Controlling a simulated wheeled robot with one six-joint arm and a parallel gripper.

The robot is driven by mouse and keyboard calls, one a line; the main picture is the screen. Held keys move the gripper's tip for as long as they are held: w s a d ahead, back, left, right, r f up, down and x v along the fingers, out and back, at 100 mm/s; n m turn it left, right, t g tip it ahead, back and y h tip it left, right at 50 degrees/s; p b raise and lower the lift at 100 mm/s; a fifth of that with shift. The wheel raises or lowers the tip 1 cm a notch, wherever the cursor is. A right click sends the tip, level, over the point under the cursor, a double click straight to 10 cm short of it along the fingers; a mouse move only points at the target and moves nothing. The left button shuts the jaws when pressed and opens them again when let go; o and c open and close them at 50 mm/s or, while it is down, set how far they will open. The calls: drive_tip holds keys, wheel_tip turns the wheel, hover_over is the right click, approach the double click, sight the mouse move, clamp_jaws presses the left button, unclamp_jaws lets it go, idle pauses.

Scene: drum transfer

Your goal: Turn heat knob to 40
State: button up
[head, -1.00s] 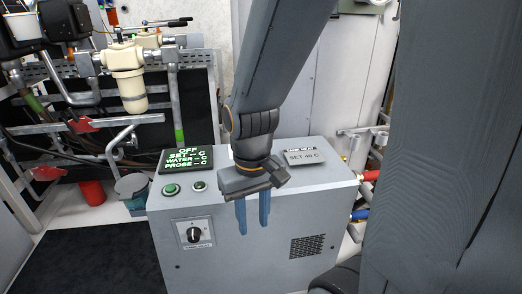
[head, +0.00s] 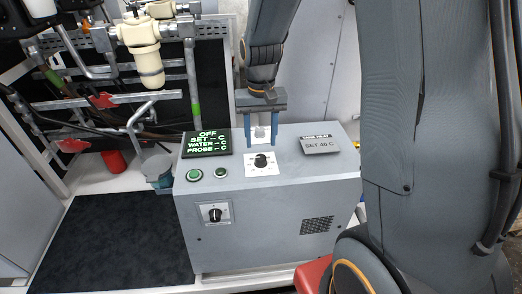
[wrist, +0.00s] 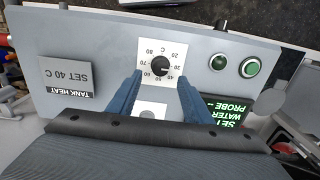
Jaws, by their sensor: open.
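The heat knob is a small black knob (head: 261,160) on a white square dial on top of the grey cabinet. In the wrist view the knob (wrist: 160,67) and its dial appear upside down, with marks from 20 to 80 around it. Its exact pointer setting is too small to read surely. My gripper (head: 262,144) is open, fingers pointing down, above the cabinet top and behind the knob in the head view. In the wrist view the blue fingertips (wrist: 160,76) lie to either side of the dial, apart from the knob. A sign (head: 320,146) reads SET 40 C.
A display (head: 206,142) reads OFF, with dashes for SET, WATER and PROBE. Two green buttons (head: 194,175) (head: 221,173) sit in front of it. Another black knob (head: 215,214) is on the cabinet front. A white plate (wrist: 152,108) lies between my fingers in the wrist view.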

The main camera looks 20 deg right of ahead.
sight(261, 156)
wheel_tip(261, 156, down, 7)
drive_tip(key=shift+r+p, duration=0.2)
drive_tip(key=shift+p, duration=0.4)
drive_tip(key=c, duration=1.1)
drive_tip(key=shift+o, duration=0.2)
drive_tip(key=shift+m, duration=0.3)
drive_tip(key=m+p, duration=0.1)
drive_tip(key=m, duration=0.3)
drive_tip(key=shift+r, duration=0.1)
drive_tip(key=shift+m+p, duration=0.5)
drive_tip(key=shift+m, duration=1.5)
